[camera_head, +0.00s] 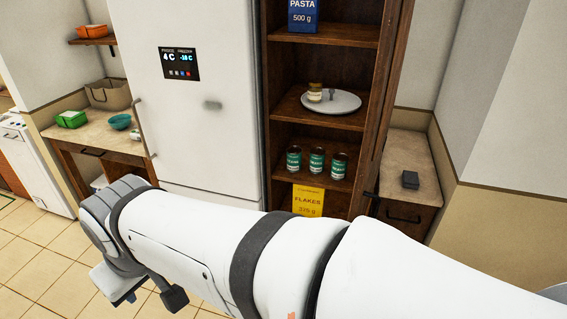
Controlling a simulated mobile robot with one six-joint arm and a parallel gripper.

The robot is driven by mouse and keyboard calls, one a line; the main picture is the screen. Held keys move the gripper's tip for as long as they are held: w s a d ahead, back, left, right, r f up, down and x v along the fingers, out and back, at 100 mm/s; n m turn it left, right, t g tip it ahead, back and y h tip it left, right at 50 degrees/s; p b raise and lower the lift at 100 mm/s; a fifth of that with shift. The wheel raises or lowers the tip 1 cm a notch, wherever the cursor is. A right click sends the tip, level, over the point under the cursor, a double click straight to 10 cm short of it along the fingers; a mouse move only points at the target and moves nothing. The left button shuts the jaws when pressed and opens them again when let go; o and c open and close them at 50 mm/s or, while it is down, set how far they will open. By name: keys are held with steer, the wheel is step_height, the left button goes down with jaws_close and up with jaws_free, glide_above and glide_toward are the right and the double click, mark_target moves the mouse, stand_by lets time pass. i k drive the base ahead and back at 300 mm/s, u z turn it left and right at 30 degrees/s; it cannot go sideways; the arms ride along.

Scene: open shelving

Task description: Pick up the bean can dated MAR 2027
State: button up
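Three bean cans with green labels stand upright in a row on a lower shelf of the brown wooden shelving: a left can (294,159), a middle can (316,160) and a right can (338,165). Their dates are too small to read, so I cannot tell which is dated MAR 2027. My white arm crosses the lower part of the view, in front of the shelving. At its left end, low in the picture, part of my gripper (128,290) shows, away from the cans. I cannot see whether it is open or shut.
A yellow FLAKES box (307,201) stands below the cans. A turntable (345,102) with a jar (314,92) is on the shelf above, and a blue PASTA box (303,14) is higher. The fridge (195,110) is left; an open door (383,90) is right.

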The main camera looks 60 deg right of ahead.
mark_target(339, 161)
steer(key=u, duration=0.25)
steer(key=i, duration=2.2)
steer(key=z, duration=0.35)
steer(key=k, duration=0.1)
steer(key=z, duration=3.4)
steer(key=i, duration=1.2)
